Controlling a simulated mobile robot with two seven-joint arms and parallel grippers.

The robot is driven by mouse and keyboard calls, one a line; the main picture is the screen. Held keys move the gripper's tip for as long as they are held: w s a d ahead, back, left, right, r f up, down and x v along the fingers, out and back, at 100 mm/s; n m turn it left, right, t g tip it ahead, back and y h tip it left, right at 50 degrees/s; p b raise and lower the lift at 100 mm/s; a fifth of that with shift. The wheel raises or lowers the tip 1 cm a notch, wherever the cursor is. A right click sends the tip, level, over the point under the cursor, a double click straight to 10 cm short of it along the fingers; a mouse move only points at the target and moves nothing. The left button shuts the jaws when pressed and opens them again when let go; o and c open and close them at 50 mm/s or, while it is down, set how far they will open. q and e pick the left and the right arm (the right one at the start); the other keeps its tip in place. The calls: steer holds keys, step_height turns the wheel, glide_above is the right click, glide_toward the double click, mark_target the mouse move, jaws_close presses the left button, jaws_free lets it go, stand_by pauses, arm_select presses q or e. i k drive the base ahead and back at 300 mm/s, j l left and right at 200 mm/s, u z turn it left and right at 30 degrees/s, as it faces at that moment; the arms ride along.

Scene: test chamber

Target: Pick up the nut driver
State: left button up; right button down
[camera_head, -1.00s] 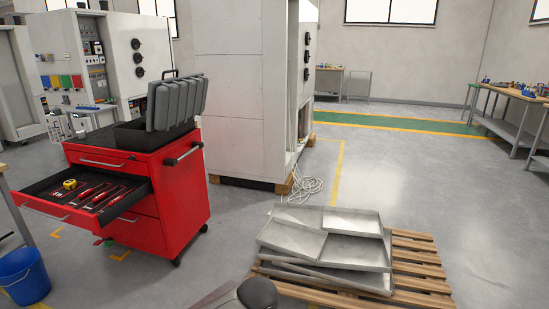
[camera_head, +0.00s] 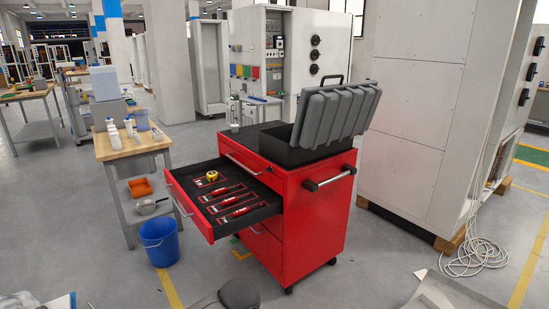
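Several red-handled hand tools (camera_head: 236,211) lie in the open top drawer (camera_head: 176,186) of a red tool cart (camera_head: 309,222). They lie roughly side by side in a dark liner. The nut driver is probably among them, but they are too small to tell which one it is. A yellow tape measure (camera_head: 212,176) lies at the back left of the same drawer. Neither of my grippers is in view. A dark rounded part, likely of my own arm, shows at the bottom edge.
An open grey case (camera_head: 336,114) stands on the cart. A blue bucket (camera_head: 159,241) and a wooden-topped table (camera_head: 128,148) stand left of the drawer. A white cabinet (camera_head: 415,115) and loose cables (camera_head: 474,258) are at right. The floor in front of the drawer looks clear.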

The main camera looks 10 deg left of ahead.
mark_target(217, 192)
steer(key=i+j+u, duration=0.3)
steer(key=i+u, duration=0.15)
steer(key=i, duration=0.25)
steer(key=i+u, duration=0.4)
steer(key=i, duration=0.25)
steer(key=i+j+z, duration=0.2)
steer(key=i+z, duration=0.2)
steer(key=i+j+z, duration=0.25)
steer(key=z, duration=0.15)
steer(key=i+j+z, duration=0.25)
steer(key=z, duration=0.15)
steer(key=i+j+z, duration=0.15)
steer(key=j+z, duration=0.25)
steer(key=j, duration=0.15)
steer(key=i+j+z, duration=0.15)
steer(key=j+z, duration=0.2)
steer(key=j, duration=0.45)
steer(key=i+j+z, duration=0.1)
steer(key=j+z, duration=0.25)
steer(key=j, duration=0.45)
